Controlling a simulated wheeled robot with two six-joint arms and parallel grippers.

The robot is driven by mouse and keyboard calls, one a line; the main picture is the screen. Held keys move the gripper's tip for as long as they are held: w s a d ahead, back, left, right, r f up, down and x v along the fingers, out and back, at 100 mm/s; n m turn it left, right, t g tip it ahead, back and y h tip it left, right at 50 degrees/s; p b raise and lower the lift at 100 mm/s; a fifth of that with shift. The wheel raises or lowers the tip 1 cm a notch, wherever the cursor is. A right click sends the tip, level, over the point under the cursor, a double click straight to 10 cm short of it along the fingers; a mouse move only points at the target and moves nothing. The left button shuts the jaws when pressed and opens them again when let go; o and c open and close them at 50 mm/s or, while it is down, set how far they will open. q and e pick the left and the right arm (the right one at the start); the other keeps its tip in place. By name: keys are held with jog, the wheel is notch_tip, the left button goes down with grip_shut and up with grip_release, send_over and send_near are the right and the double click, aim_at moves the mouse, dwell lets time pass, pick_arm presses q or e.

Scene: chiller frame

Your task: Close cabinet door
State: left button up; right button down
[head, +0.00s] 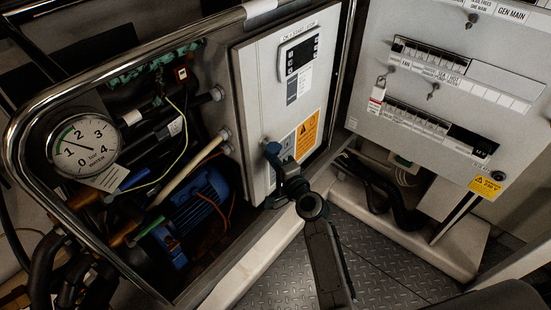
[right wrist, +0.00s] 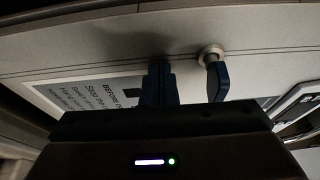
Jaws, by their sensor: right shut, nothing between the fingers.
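The pale cabinet door (head: 262,85) stands in the middle of the head view, with a display near its top and an orange warning label low down. I cannot tell whether a gap stays along its left edge. My right gripper (head: 277,163) is at the lower left part of the door, its fingers shut and empty. In the right wrist view the shut fingers (right wrist: 158,85) point at the pale door face, over a printed label. A blue latch handle (right wrist: 217,80) on a round cream base sits just right of them. I cannot tell whether the fingers touch the door. My left gripper is not in view.
A chrome tube frame (head: 130,72) with a pressure gauge (head: 86,145), hoses and a blue motor (head: 195,205) is left of the door. A breaker panel (head: 440,60) stands at the right. Checkered metal floor (head: 385,265) lies below.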

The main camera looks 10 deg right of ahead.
jog(key=shift+v, duration=5.4)
jog(key=s+d+f+n+g+h, duration=0.1)
jog(key=s+d+f+n+g, duration=0.2)
jog(key=f, duration=0.8)
jog(key=s+f+n+g+h+p, duration=0.1)
jog(key=s+f+n+g, duration=0.3)
jog(key=f, duration=0.7)
jog(key=s+d+f+g+h, duration=0.2)
jog(key=s+f, duration=0.3)
jog(key=f, duration=0.6)
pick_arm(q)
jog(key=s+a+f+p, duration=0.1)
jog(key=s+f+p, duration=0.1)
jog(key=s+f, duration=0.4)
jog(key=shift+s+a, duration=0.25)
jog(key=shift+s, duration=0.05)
pick_arm(e)
jog(key=s+d+f+n+g+h, duration=0.1)
jog(key=s+d+f+n+g, duration=0.2)
jog(key=s+d+f, duration=0.2)
jog(key=s+d+f+n+g+h, duration=0.2)
jog(key=s+f, duration=1)
jog(key=s, duration=0.8)
jog(key=d+n+g, duration=0.1)
jog(key=d+n, duration=0.1)
jog(key=d, duration=0.1)
jog(key=shift+s+n+g, duration=0.2)
jog(key=shift+n+g, duration=0.1)
